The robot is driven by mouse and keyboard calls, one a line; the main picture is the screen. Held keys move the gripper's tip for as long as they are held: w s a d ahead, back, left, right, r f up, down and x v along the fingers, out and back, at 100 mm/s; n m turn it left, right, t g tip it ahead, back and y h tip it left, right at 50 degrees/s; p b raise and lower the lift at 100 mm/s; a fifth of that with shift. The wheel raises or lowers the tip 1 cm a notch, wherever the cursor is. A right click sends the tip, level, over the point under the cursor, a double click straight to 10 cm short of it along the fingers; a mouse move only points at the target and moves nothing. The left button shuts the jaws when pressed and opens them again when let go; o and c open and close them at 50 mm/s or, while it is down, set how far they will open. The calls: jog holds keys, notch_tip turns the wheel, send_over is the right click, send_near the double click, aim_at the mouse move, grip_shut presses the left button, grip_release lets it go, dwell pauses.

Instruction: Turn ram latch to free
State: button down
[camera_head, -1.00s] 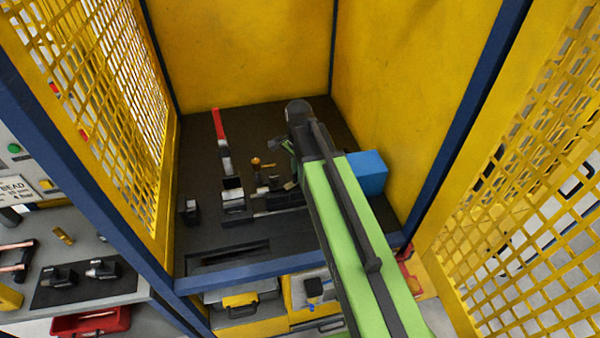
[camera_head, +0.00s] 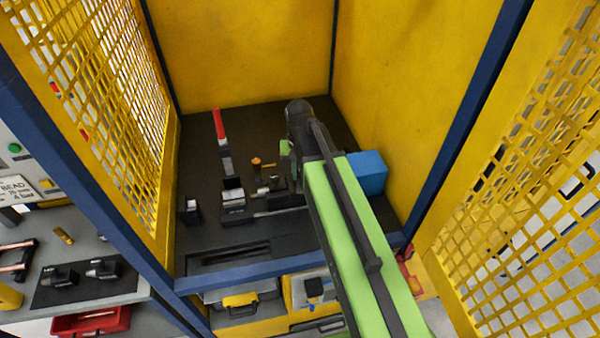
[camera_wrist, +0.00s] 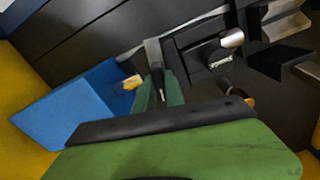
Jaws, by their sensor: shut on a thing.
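The ram fixture (camera_head: 235,208) is a dark block with bright metal parts on the black bench in the yellow booth. An orange knob (camera_head: 256,162) stands behind it. My gripper (camera_head: 288,158) is low at the fixture's right end, largely hidden by my arm. In the wrist view my green fingers (camera_wrist: 158,90) are close together on a thin dark piece, which I take to be the ram latch (camera_wrist: 157,80). A small yellow-orange tip (camera_wrist: 133,82) shows just left of the fingers. The latch's exact angle is not clear.
A blue block (camera_head: 368,172) stands right of my arm, close to my gripper in the wrist view. A red-handled lever (camera_head: 218,124) rises behind the fixture. A small dark block (camera_head: 191,210) is at left. Yellow walls enclose the bench; a slot (camera_head: 230,258) lies in front.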

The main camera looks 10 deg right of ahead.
aim_at(299, 172)
jog(key=shift+s+n, duration=0.15)
jog(key=shift+n, duration=0.95)
jog(key=c, duration=1.4)
grip_release()
notch_tip(299, 172, up, 17)
jog(key=p, duration=1.7)
jog(key=shift+r, duration=0.15)
